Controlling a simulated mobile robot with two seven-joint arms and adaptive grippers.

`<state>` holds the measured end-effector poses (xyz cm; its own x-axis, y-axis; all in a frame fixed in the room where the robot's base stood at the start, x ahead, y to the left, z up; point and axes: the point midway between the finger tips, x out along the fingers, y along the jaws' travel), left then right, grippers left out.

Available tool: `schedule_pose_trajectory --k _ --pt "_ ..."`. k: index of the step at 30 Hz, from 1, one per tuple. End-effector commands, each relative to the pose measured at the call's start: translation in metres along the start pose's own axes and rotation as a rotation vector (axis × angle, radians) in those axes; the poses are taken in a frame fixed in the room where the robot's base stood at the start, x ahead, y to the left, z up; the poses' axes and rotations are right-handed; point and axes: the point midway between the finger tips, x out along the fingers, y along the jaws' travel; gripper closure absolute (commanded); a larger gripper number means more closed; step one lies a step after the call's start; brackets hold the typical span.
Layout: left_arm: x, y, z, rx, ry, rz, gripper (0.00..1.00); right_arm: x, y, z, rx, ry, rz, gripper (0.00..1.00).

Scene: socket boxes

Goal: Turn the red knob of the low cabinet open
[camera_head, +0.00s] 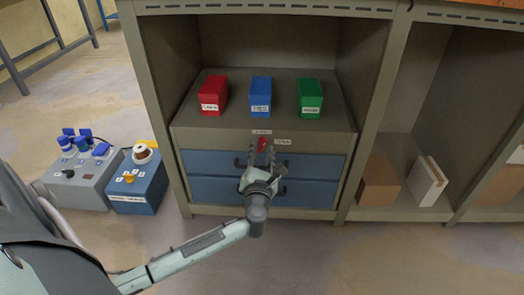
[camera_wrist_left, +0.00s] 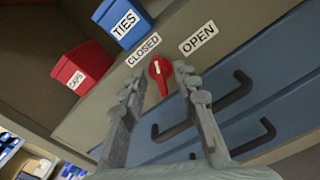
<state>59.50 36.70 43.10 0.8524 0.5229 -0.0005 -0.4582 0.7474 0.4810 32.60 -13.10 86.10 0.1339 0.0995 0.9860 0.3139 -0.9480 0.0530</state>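The red knob (camera_wrist_left: 160,72) sits on the front panel of the low cabinet (camera_head: 195,137), above the blue drawers. It also shows in the head view (camera_head: 262,143). A CLOSED label (camera_wrist_left: 143,50) and an OPEN label (camera_wrist_left: 199,38) are beside it in the wrist view. The knob's white mark points nearer the CLOSED label. My left gripper (camera_wrist_left: 155,80) is open, with its fingers on either side of the knob in the wrist view; I cannot tell whether they touch it. My right gripper is not in view.
Red (camera_head: 213,93), blue (camera_head: 260,95) and green (camera_head: 310,97) boxes stand on the cabinet top. Blue drawers (camera_head: 313,165) with black handles lie below the knob. Cardboard and white boxes sit on the right shelf. Grey and blue equipment boxes (camera_head: 138,187) stand on the floor at left.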

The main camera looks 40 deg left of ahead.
Motion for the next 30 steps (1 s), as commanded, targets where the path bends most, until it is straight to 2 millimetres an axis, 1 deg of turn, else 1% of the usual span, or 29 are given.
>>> schedule_pose_trajectory --k 3,11,14,18,19,30 --pt "0.0082 0.0002 -0.0001 0.001 -0.001 0.000 0.70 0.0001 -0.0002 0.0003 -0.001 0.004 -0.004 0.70" --pt "0.0097 0.0003 0.0001 0.001 0.000 0.000 0.70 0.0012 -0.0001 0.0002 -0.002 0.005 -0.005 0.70" --pt "0.0096 0.0003 0.0002 0.001 0.000 0.000 0.80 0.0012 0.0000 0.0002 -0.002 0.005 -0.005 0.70" --pt "0.0095 0.0002 0.0002 0.001 0.000 0.000 0.97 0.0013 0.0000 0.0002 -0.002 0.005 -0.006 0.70" --pt "0.0095 0.0002 0.0002 0.001 0.000 0.000 1.00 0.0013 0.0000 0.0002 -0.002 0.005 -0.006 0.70" --pt "0.0092 0.0006 0.0013 0.016 0.000 0.000 1.00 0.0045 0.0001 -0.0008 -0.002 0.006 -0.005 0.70"
